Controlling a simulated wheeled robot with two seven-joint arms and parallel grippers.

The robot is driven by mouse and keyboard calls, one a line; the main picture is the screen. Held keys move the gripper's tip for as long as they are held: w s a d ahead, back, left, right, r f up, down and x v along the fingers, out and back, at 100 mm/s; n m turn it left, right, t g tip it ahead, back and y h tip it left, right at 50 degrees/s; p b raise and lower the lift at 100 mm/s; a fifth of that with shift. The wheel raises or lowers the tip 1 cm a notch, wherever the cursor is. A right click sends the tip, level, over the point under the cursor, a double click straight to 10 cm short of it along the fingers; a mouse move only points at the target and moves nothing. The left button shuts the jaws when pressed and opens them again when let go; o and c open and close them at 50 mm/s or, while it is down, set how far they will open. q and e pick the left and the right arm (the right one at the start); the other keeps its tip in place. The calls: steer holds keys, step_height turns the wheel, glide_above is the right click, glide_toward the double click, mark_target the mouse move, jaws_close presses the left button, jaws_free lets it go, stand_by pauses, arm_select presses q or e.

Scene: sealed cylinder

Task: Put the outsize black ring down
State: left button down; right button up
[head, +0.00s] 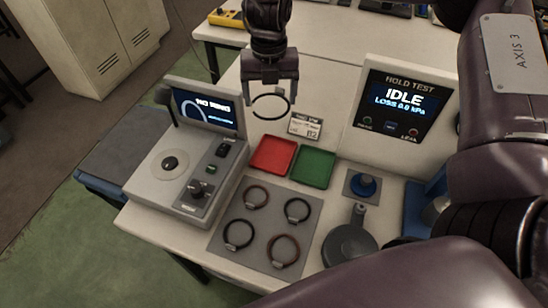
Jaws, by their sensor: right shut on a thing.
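My right gripper (270,86) is above the back of the white worktable, pointing down. Its jaws are shut on a thin black ring (270,119), which hangs just below the fingertips, apart from the table. In front of it lie a red tray (273,155) and a green tray (315,168) side by side, both empty. Several dark and brown rings with small tags lie on a grey mat (265,226) nearer the front. My left gripper is not in view.
A grey gauge box (180,175) with a screen stands at left. A hold-test panel (395,105) reading IDLE stands at right. A small card (305,126) stands behind the trays. A blue knob-shaped part (364,185) and a dark round fixture (350,245) stand right of the mat.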

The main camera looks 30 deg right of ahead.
steer(key=d+n, duration=0.1)
steer(key=n, duration=0.4)
steer(key=b, duration=0.4)
glide_above(273, 155)
steer(key=shift+n, duration=0.4)
step_height(273, 155, down, 15)
steer(key=shift+r, duration=0.1)
steer(key=shift+f, duration=0.3)
steer(key=shift+w+f+p, duration=0.1)
steer(key=shift+f+p, duration=0.3)
steer(key=shift+f, duration=2)
steer(key=o, duration=0.6)
steer(key=shift+f, duration=0.1)
steer(key=shift+o, duration=0.6)
